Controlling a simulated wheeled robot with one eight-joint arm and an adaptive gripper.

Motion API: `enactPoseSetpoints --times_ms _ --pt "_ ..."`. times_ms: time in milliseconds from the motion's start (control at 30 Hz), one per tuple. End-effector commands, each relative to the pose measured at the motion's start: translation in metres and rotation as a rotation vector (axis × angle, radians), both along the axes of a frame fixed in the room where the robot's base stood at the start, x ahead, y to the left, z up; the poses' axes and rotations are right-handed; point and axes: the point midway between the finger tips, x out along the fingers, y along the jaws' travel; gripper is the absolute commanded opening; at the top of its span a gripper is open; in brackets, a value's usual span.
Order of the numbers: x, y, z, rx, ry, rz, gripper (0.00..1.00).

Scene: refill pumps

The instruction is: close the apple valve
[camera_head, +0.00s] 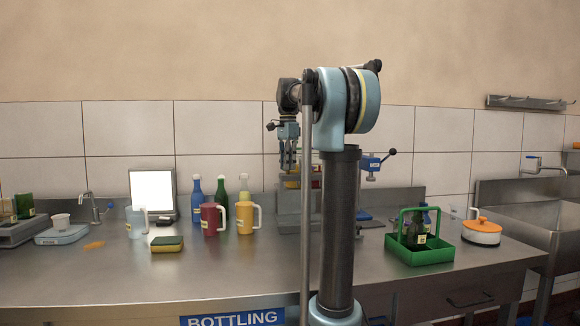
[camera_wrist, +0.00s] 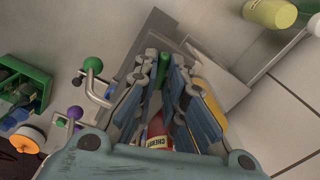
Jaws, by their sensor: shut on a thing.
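My gripper (camera_head: 288,166) points down over the back of the counter, left of my arm column. In the wrist view its fingers (camera_wrist: 164,68) are closed around a narrow green piece (camera_wrist: 163,76); I cannot tell which part this is. A valve lever with a green ball (camera_wrist: 93,63) stands just left of the fingers, apart from them. A second lever with a purple ball (camera_wrist: 75,112) is lower left. A red container labelled CHERRY (camera_wrist: 156,130) shows between the fingers. No apple label is readable. My arm hides much of the valve area in the head view.
A blue valve (camera_head: 371,163) with a dark ball lever stands right of my column. A green crate (camera_head: 420,256) and an orange-lidded pot (camera_head: 481,232) sit at the right. A red jug (camera_head: 210,219), a yellow jug (camera_head: 245,218) and several bottles stand left.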

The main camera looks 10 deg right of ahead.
Motion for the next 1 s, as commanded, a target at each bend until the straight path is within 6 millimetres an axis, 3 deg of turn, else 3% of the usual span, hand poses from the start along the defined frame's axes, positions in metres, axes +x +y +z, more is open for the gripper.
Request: enactPoseSetpoints --times_ms 500,1000 --pt "0.0018 0.002 0.0004 0.004 -0.004 -0.303 0.0" --pt "0.0024 0.0021 0.0004 0.004 -0.005 -0.348 0.0"
